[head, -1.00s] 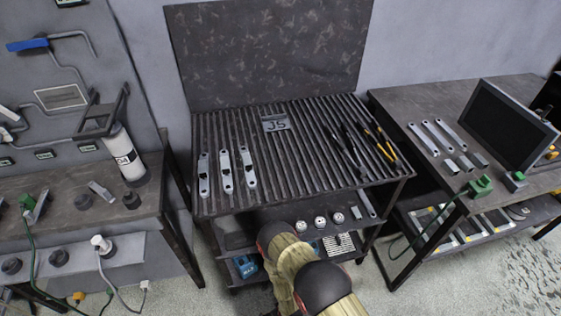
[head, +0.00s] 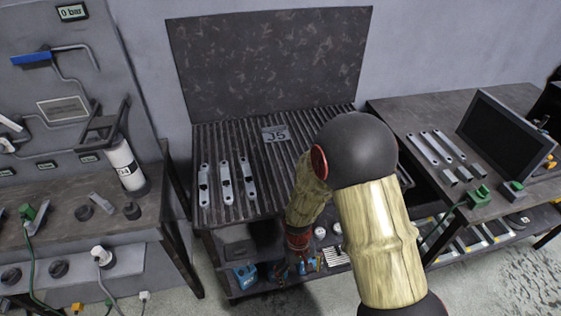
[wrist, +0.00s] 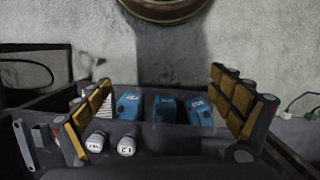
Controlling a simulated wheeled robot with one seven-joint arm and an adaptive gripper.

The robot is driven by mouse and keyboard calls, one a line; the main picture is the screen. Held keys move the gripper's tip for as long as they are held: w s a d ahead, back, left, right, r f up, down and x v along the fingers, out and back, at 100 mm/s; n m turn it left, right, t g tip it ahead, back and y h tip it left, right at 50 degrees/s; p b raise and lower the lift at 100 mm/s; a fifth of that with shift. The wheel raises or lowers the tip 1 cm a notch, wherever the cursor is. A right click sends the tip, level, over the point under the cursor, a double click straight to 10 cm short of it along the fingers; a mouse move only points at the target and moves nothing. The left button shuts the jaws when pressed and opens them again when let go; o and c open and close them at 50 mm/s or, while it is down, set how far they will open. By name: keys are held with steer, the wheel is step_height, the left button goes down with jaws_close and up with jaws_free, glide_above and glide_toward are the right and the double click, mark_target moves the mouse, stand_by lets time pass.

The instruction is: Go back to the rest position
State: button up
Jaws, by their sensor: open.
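My gripper shows in the wrist view (wrist: 160,92) with its two padded fingers spread wide and nothing held between them. In the head view my arm bends over the right part of the ribbed table (head: 235,125), and its wrist end points down in front of the table's lower shelf. The fingers are too small to make out there. Three galvanized brackets lie side by side on the left of the ribbed table: a left one (head: 204,184), a middle one (head: 225,181) and a right one (head: 246,180). My arm hides the table's right side.
Blue boxes (wrist: 165,108) and two light-topped cylinders (wrist: 126,144) show between and below the fingers. A J5 plate (head: 276,134) lies at the table's back. A right bench holds a monitor (head: 503,130) and metal bars (head: 430,146). A white cylinder (head: 124,160) stands at left.

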steer(key=s+d+r+m+t, duration=0.1)
steer(key=s+d+r, duration=0.3)
steer(key=r, duration=1)
steer(key=s+d+r+m+t+p, duration=0.1)
steer(key=s+d+r+t, duration=0.2)
steer(key=r, duration=1.1)
steer(key=s+d+r+m+t, duration=0.2)
steer(key=s+d+r+t, duration=0.1)
steer(key=r, duration=1.1)
steer(key=shift+s+d+t+y+p, duration=0.35)
steer(key=shift+s+d, duration=0.45)
steer(key=shift+d, duration=0.4)
steer(key=shift+c, duration=0.6)
